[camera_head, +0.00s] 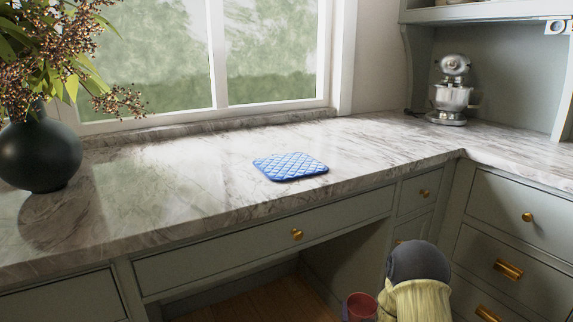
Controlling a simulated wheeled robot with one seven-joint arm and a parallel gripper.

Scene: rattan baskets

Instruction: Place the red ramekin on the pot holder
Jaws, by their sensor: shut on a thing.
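The red ramekin (360,307) shows at the bottom edge, right of the middle, partly cut off by the frame. It is below the counter's front edge, in front of the open space under the counter. My gripper (375,314) is at the ramekin's right side, shut on it; its fingers are mostly hidden or cut off. The grey and cream part beside it is my arm. The pot holder (291,166) is a blue, quilted square with a pale lattice pattern. It lies flat on the marble counter, with nothing on it, well above and left of the ramekin in the picture.
The marble counter (205,180) is clear around the pot holder. A dark vase (40,155) with leaves and berries stands at the left. A silver stand mixer (452,95) stands at the back right. Drawers with brass knobs (297,234) lie below the counter edge.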

